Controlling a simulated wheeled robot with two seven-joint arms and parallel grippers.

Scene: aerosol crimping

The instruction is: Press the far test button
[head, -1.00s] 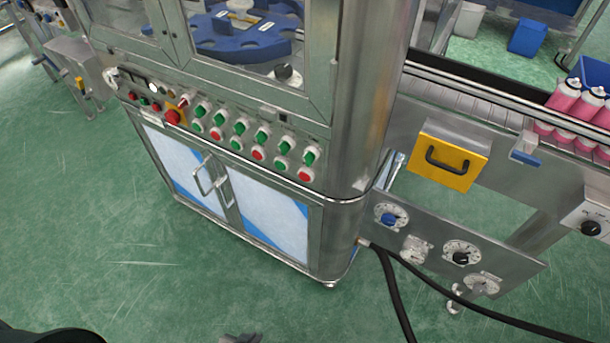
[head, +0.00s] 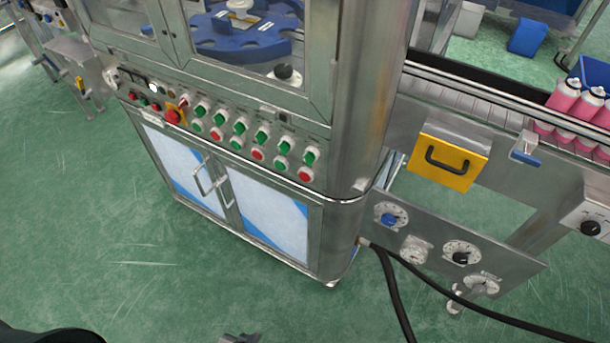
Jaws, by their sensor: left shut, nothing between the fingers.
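The control panel (head: 215,135) of the steel machine carries rows of green and red buttons. A green button (head: 312,155) and a red button (head: 305,174) sit at its right end. Smaller buttons and switches (head: 145,98) sit at its left end, beside a red emergency stop (head: 173,116) on a yellow plate. I cannot tell from the picture which one is the far test button. Only the tip of my left gripper (head: 240,338) shows, at the bottom edge; it is shut and empty, well apart from the panel. My right gripper is out of view.
Below the panel are cabinet doors with a protruding handle (head: 207,180). A yellow drawer (head: 447,162), a dial plate (head: 455,245) and black hoses (head: 395,290) are at the right. Pink cans (head: 565,97) stand on the conveyor. The green floor in front is clear.

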